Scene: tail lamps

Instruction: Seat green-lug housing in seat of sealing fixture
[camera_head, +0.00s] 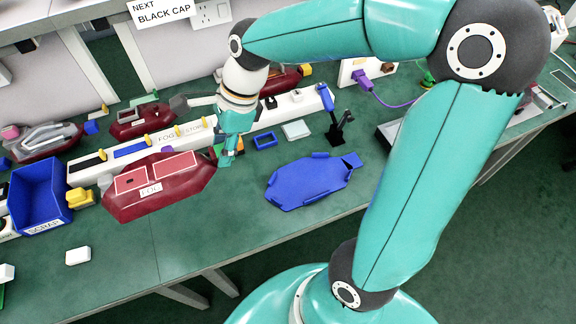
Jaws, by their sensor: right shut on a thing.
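That gripper is shut at this right end and appears to hold the housing there; the fingertips partly hide the contact. I cannot tell whether the housing touches the bench. A flat blue fixture (310,182) with raised tabs, apparently the sealing fixture, lies empty on the green bench to the right. My left gripper is not in view.
A blue SCRAP bin (38,196) and a yellow block (80,198) stand at left. More red housings (138,121) lie behind the white rack (140,148). A black stand (338,128) is behind the fixture. Bench is clear between the FOG housing and fixture.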

